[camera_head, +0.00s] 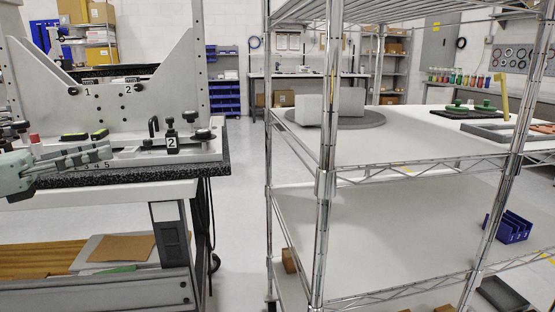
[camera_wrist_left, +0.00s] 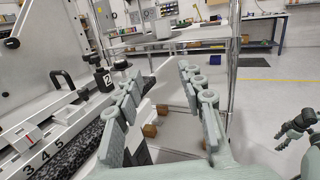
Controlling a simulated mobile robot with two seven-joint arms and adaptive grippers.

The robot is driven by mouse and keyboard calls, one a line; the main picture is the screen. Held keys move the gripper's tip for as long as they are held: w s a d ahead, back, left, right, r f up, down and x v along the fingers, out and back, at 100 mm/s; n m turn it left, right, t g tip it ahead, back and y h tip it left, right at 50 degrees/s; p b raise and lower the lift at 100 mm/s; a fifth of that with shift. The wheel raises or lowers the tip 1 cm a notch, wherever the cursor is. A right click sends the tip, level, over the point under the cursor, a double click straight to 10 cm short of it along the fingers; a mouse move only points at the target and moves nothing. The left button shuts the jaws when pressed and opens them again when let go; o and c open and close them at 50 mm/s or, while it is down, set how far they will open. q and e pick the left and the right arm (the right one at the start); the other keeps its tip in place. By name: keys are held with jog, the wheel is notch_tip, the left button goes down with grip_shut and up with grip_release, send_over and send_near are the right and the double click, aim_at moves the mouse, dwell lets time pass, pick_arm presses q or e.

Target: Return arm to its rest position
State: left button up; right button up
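A grey-green gripper (camera_wrist_left: 299,126), which looks like my right one, shows at the right edge of the left wrist view. It is small there, and I cannot tell its finger state. The head view does not show it.
A wire shelf rack (camera_head: 326,150) stands right of the bench, with a grey block (camera_head: 312,108) on a round plate. A blue bin (camera_head: 507,227) is on its lower shelf. A black clamp marked 2 (camera_head: 172,140) rises from the fixture. Open floor (camera_head: 235,200) lies between bench and rack.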

pick_arm(q)
jog(key=d+m+g+h, duration=0.3)
jog(key=d+g+h, duration=0.4)
jog(key=d, duration=1.8)
jog(key=w+a+f+n+t+y, duration=0.55)
jog(key=w+f+n+t, duration=0.3)
jog(key=f+n, duration=0.35)
jog(key=s+a+f+n+t+y, duration=0.1)
jog(key=a+f+n+y, duration=1.4)
jog(key=f, duration=0.6)
jog(key=s+a+f+n+g+y, duration=0.45)
jog(key=s+a+f+n, duration=0.3)
jog(key=s+a, duration=0.5)
jog(key=s+a+f+n+g+y, duration=0.45)
jog(key=s+a+f+n, duration=0.3)
jog(key=s+a, duration=0.5)
jog(key=s+d+f+n+h, duration=0.1)
jog(key=d+f, duration=0.3)
jog(key=d, duration=0.5)
jog(key=s+d+f+n+g+h, duration=0.1)
jog(key=d+f, duration=0.4)
jog(key=d, duration=0.5)
jog(key=s+d+f+n+g+h, duration=0.1)
jog(key=s+d+f+n+h, duration=0.2)
jog(key=d, duration=0.6)
jog(key=shift+s+d+f+h, duration=0.2)
jog(key=shift+s+f+h, duration=0.35)
jog(key=shift+f+h, duration=0.15)
